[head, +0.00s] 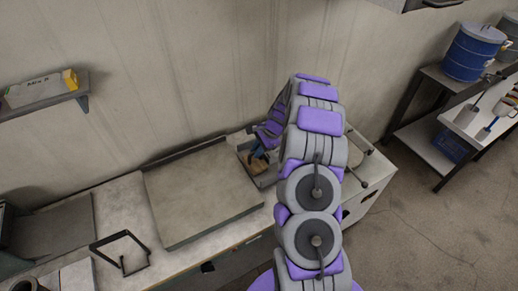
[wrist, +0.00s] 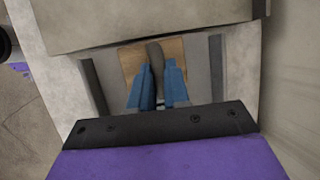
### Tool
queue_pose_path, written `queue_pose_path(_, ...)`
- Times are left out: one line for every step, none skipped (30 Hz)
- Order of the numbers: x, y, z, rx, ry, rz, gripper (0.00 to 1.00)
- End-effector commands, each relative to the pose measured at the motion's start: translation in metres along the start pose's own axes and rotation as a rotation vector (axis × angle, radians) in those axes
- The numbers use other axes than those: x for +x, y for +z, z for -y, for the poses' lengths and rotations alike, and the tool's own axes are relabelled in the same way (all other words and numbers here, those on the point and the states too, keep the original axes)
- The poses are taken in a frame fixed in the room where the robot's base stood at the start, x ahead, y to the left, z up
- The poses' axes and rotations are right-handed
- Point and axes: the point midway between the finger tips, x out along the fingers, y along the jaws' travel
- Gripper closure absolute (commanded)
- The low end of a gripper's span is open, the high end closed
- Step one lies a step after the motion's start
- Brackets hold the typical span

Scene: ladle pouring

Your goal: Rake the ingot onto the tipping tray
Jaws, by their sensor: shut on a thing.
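My gripper (head: 260,153) is at the back of the bench, right of a wide grey slab. In the wrist view, its two blue fingers (wrist: 157,88) are shut on a dark grey rounded bar (wrist: 155,57). The bar lies over a square tan wooden piece (wrist: 131,62); I cannot tell if they are joined. The tan piece also shows in the head view (head: 257,166), inside a shallow grey tray-like holder (head: 267,181). The wide slab (head: 200,195) with a raised back edge may be the tipping tray. I cannot make out an ingot; my arm hides part of the bench.
Dark rails (wrist: 216,75) stand on both sides of the fingers. A black wire frame (head: 122,250) stands on the bench at left. A wall shelf (head: 45,100) holds a box. A rack with a blue drum (head: 472,52) stands at far right, with free floor before it.

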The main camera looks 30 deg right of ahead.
Motion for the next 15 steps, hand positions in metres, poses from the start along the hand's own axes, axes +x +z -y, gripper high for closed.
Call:
queue_pose_path(0.001,0.005,0.0,-0.001,0.001,0.001,1.0)
queue_pose_path(0.002,0.007,0.0,0.0,0.001,0.001,1.0)
queue_pose_path(-0.001,0.008,0.0,0.001,0.001,0.001,1.0)
queue_pose_path(-0.003,0.009,0.001,0.001,0.001,0.001,1.0)
queue_pose_path(-0.006,0.01,0.001,0.001,0.0,0.001,1.0)
queue_pose_path(-0.008,0.011,0.002,0.001,0.0,0.002,1.0)
queue_pose_path(-0.01,0.012,0.002,0.001,0.0,0.002,1.0)
queue_pose_path(-0.012,0.012,0.003,0.001,0.0,0.003,1.0)
queue_pose_path(-0.015,0.013,0.003,0.002,0.0,0.003,1.0)
queue_pose_path(-0.017,0.014,0.004,0.002,0.0,0.003,1.0)
queue_pose_path(-0.018,0.015,0.004,0.002,0.0,0.003,1.0)
queue_pose_path(-0.021,0.017,0.004,0.002,0.001,0.003,1.0)
queue_pose_path(-0.022,0.018,0.005,0.002,0.001,0.004,1.0)
queue_pose_path(-0.024,0.019,0.005,0.001,0.001,0.004,1.0)
queue_pose_path(-0.026,0.021,0.006,0.001,0.001,0.004,1.0)
